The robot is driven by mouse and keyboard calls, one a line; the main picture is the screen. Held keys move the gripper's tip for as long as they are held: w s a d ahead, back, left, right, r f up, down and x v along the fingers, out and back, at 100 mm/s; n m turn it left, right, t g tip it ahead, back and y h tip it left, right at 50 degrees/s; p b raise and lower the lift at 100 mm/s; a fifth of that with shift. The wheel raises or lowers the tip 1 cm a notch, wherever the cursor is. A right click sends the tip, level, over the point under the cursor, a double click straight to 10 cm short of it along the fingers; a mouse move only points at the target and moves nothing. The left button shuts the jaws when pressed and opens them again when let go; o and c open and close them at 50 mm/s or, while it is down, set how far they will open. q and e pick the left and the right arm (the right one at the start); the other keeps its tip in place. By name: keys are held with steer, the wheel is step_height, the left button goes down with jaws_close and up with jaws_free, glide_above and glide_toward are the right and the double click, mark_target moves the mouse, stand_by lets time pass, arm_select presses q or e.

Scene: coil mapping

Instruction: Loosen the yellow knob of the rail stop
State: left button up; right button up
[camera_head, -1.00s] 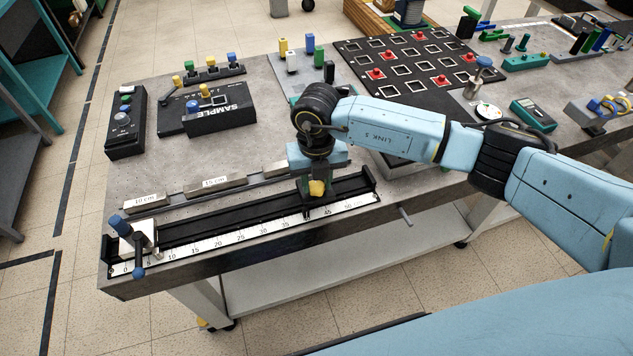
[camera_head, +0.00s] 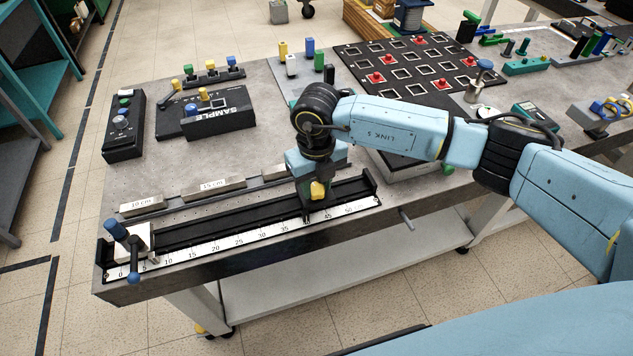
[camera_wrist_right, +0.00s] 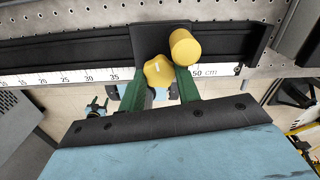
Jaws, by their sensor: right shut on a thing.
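The rail stop is a black block (camera_wrist_right: 150,38) on the black rail, with a lobed yellow knob (camera_wrist_right: 158,72) and a yellow cylinder (camera_wrist_right: 185,48) beside it. In the right wrist view the two green fingers of my right gripper (camera_wrist_right: 160,82) stand on either side of the lobed knob, shut on it. In the head view my right gripper (camera_head: 312,192) points down at the stop, near the 40 cm mark. Yellow (camera_head: 318,190) shows there; the arm hides much of the stop. My left gripper is out of view.
The white scale (camera_head: 215,244) runs along the rail's front. A blue-handled clamp (camera_head: 128,243) stands at the rail's left end. Labelled metal bars (camera_head: 213,188) lie behind the rail. A black SAMPLE box (camera_head: 219,122) sits farther back; bare table lies between.

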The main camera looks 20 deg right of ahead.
mark_target(316, 188)
steer(key=o, duration=1)
step_height(316, 188, up, 14)
steer(key=shift+f, duration=0.25)
